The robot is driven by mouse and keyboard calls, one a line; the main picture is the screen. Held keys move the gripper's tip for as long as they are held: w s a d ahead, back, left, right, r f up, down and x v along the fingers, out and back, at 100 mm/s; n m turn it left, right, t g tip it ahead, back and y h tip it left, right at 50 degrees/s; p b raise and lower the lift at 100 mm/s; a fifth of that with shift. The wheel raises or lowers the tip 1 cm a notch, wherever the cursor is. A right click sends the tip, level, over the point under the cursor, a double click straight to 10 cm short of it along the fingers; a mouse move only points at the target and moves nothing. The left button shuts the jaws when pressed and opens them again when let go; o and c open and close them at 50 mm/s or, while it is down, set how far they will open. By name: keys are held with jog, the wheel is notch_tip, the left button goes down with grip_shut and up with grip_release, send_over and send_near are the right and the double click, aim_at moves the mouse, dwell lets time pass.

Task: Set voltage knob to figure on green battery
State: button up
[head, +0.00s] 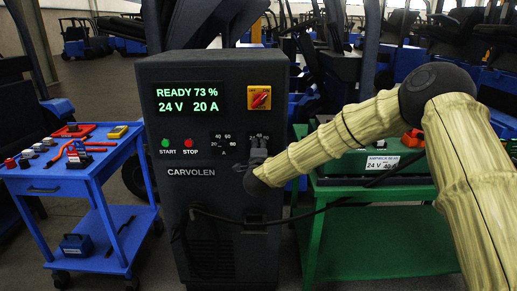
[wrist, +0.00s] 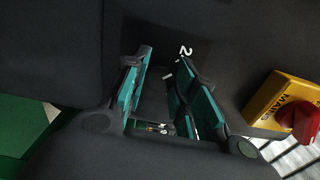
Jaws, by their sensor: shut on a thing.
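The dark charger cabinet (head: 215,190) marked CARVOLEN stands in the middle of the head view. Its display (head: 188,99) reads READY 73 %, 24 V, 20 A. My gripper (head: 257,154) is at the right-hand knob on its front, below a small number scale. In the wrist view the teal-padded fingers of my gripper (wrist: 170,85) are shut on the dark voltage knob; the pads and shadow hide most of it and its pointer. The green battery (head: 349,165) sits on the green cart at right; its label (head: 382,162) appears to read 24 V 40 A.
The current knob (head: 223,154) is left of my gripper. A red mains switch on a yellow plate (head: 260,99) is above; it also shows in the wrist view (wrist: 283,105). START (head: 165,143) and STOP (head: 188,143) buttons are left. A blue tool cart (head: 90,190) stands at left.

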jog(key=shift+n, duration=0.4)
jog(key=o, duration=1)
jog(key=shift+s, duration=0.1)
jog(key=s, duration=1.2)
